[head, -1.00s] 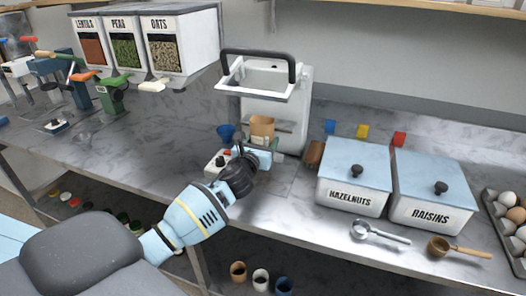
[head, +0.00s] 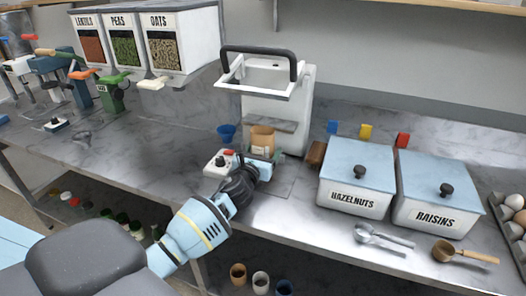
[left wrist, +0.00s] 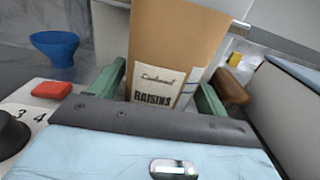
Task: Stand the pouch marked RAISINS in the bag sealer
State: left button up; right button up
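The RAISINS pouch (head: 262,139) is a brown paper bag, upright, with its cream label facing the left wrist camera (left wrist: 158,84). My left gripper (head: 261,158) has its green fingers on the pouch's two sides, low down; the pouch fills the gap between them (left wrist: 162,95). The bag sealer (head: 277,101) is the white machine with a raised dark handle, directly behind the pouch. The pouch is in front of the sealer's grey ledge (head: 270,125). Its bottom is hidden by my gripper, so I cannot tell whether it touches anything. My right gripper is out of view.
A white box with dial and red button (head: 221,164) is close left of my gripper; a blue cup (head: 227,133) stands behind it. A brown block (head: 316,154) and the HAZELNUTS (head: 355,180) and RAISINS bins (head: 438,193) stand right.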

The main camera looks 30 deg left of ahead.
pick_arm(q)
jog(key=shift+o, duration=0.7)
jog(key=shift+r, duration=0.1)
jog(key=shift+r, duration=0.25)
jog(key=v, duration=0.5)
jog(key=p+v, duration=0.1)
jog(key=v, duration=0.4)
jog(key=shift+s+f, duration=0.15)
jog(key=shift+f, duration=0.05)
jog(key=shift+v, duration=0.85)
jog(key=shift+f, duration=0.1)
